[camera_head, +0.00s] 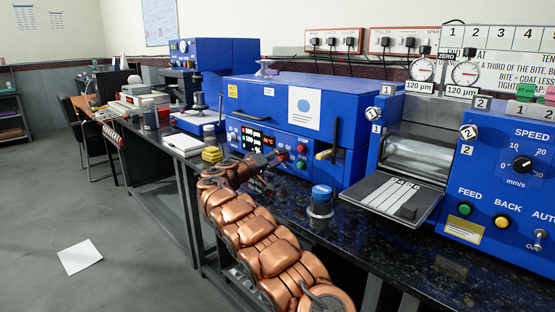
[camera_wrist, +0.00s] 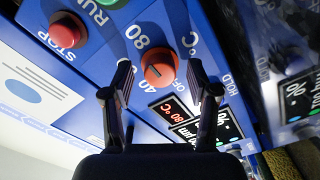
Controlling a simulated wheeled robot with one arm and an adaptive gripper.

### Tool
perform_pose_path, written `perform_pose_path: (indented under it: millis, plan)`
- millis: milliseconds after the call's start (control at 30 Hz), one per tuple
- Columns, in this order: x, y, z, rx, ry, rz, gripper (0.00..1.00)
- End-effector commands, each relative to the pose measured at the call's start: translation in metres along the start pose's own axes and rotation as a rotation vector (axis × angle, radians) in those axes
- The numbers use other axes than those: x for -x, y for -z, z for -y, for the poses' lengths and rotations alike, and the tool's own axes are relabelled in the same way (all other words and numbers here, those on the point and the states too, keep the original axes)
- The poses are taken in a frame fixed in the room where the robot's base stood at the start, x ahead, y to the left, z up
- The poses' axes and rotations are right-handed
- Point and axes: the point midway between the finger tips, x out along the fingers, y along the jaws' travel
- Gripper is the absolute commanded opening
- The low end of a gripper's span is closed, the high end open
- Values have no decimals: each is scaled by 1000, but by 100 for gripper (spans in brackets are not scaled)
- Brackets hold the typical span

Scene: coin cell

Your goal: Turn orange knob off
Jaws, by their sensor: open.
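The orange knob (camera_wrist: 158,68) is on the blue panel, with printed labels including 80 and 40 around it. A pale mark shows on its face; its exact pointing is too small to tell. My gripper (camera_wrist: 160,82) is open in the wrist view, one finger on each side of the knob, with visible gaps and no clear contact. In the head view my gripper (camera_head: 274,158) is at the front of the blue oven-like machine (camera_head: 262,100), and the knob is small and partly hidden beside it. The red-digit display (camera_wrist: 175,111) reads about 80 °C.
A red STOP button (camera_wrist: 67,31) and a green RUN button sit near the knob. A blue-capped jar (camera_head: 321,200) stands on the dark counter right of my gripper. A roller machine (camera_head: 505,175) stands farther right.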

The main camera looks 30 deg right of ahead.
Motion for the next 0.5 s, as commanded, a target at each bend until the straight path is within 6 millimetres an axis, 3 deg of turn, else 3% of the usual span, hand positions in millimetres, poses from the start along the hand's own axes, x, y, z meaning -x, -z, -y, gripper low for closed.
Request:
perform_pose_path:
  millis: [100, 500]
  plan:
    - [0, 0, 0, 0, 0, 0, 58]
    - [0, 0, 0, 0, 0, 0, 16]
